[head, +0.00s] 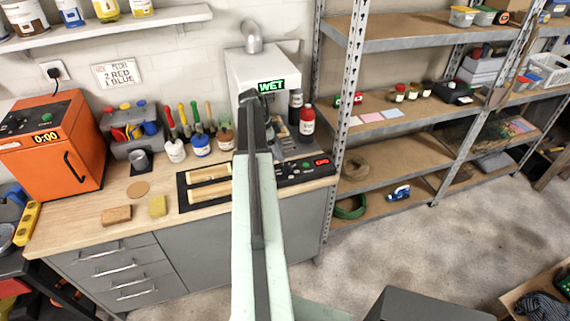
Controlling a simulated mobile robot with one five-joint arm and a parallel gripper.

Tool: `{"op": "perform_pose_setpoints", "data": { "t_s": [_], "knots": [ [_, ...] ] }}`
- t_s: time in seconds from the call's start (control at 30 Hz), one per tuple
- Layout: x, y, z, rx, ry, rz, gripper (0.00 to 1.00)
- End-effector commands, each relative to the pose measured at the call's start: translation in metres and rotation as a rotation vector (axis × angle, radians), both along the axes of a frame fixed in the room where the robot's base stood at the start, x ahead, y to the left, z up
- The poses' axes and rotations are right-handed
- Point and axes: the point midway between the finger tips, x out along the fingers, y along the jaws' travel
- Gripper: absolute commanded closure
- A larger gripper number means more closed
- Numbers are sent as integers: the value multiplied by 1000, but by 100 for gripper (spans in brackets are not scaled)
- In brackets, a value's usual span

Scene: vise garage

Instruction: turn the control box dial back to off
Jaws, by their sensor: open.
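A low black control box (294,174) lies on the right part of the workbench, in front of the grey-white hooded unit. It has small dark knobs, a green spot and a lit red display (321,161) at its right end. The display and dial settings are too small to read. My pale green arm reaches up the middle of the picture and covers the left part of the control box. My gripper (259,113) is open, beyond the control box and in front of the hooded unit. It looks empty; its fingertips are small and partly hidden by my arm.
Several paint jars and brushes stand to the left. An orange oven (52,150) is at far left. Metal shelves (395,105) stand at right.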

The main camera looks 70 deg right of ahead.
Motion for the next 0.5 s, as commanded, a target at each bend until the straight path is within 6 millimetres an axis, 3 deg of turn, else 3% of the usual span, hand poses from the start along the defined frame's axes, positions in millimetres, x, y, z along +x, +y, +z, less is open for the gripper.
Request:
{"op": "perform_pose_setpoints", "data": {
  "t_s": [0.5],
  "knots": [
    [-24,-10,-72,2,0,4,46]
  ]
}}
